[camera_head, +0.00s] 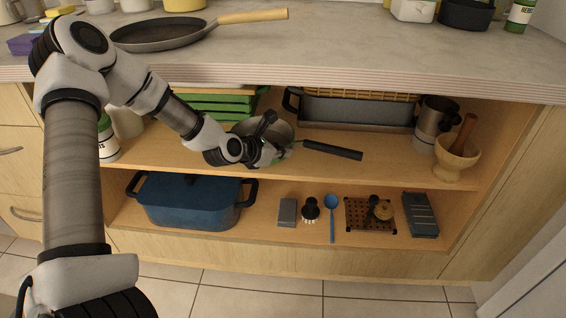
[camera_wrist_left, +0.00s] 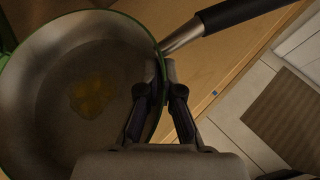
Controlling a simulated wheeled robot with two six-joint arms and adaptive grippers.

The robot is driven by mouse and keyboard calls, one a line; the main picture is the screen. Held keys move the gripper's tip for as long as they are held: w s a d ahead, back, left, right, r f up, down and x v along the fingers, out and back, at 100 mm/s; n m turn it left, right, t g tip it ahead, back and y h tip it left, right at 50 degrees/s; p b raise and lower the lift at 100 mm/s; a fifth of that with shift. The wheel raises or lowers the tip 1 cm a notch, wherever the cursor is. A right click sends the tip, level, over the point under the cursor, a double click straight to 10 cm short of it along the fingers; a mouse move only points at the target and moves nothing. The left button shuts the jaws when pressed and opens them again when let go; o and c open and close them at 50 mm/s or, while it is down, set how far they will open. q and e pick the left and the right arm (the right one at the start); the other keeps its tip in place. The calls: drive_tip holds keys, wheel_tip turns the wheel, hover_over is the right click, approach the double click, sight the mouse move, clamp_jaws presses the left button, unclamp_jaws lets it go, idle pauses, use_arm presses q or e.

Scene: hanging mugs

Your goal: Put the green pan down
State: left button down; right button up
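The green pan shows in the camera_head view as a grey bowl (camera_head: 275,130) with a long black handle pointing right, in the upper shelf opening. In the left wrist view the pan (camera_wrist_left: 45,95) has a green outside, a dark inside with a yellowish patch, and a metal-and-black handle. My left gripper (camera_head: 284,152) is at the pan's near rim beside the handle. In the left wrist view its fingers (camera_wrist_left: 161,75) close on the rim, one on each side. The pan's underside is hidden, so I cannot tell whether it touches the shelf. My right gripper is not in view.
Green crates (camera_head: 215,105) stand behind the pan. A grey roasting pan (camera_head: 355,110) is behind right, with a metal pot (camera_head: 432,115) and a mortar (camera_head: 452,165) at the right. A blue pot (camera_head: 190,203) sits on the lower shelf. The countertop (camera_head: 350,50) overhangs. Shelf space right of the handle is clear.

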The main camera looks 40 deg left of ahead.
use_arm(q)
drive_tip(key=shift+f, duration=0.85)
drive_tip(key=shift+r, duration=0.1)
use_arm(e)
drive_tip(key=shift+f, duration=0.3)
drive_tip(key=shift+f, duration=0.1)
use_arm(q)
drive_tip(key=shift+f, duration=0.2)
drive_tip(key=c, duration=1.3)
unclamp_jaws()
drive_tip(key=shift+r, duration=0.1)
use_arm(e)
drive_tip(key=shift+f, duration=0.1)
use_arm(q)
drive_tip(key=shift+r, duration=0.1)
